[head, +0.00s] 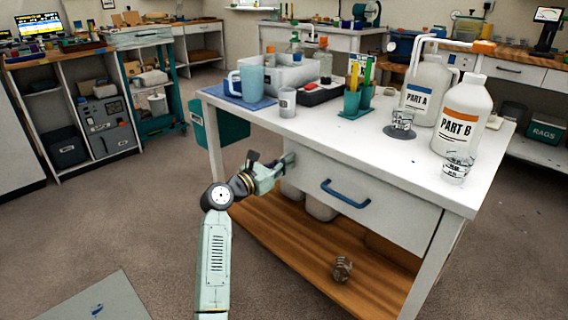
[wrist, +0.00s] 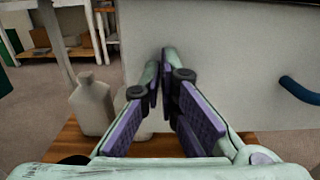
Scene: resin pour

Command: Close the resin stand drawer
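The resin stand (head: 330,135) is a white table with a wooden lower shelf. Its drawer has a pale front (head: 365,190) under the tabletop edge, with a blue bar handle (head: 346,194). The pale front fills much of the wrist view (wrist: 235,60), with the handle (wrist: 300,90) at its right edge. Any gap between the front and the stand is too small to tell. My gripper (head: 289,161) is at the left end of the drawer front, left of the handle. In the wrist view its fingertips (wrist: 160,68) come together with nothing between them. Contact with the front is unclear.
White bottles labelled Part A (head: 425,90) and Part B (head: 463,118), cups and a blue pitcher (head: 250,80) stand on the tabletop. Jugs, one showing in the wrist view (wrist: 92,105), sit on the lower shelf (head: 300,245). The floor in front is mostly clear.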

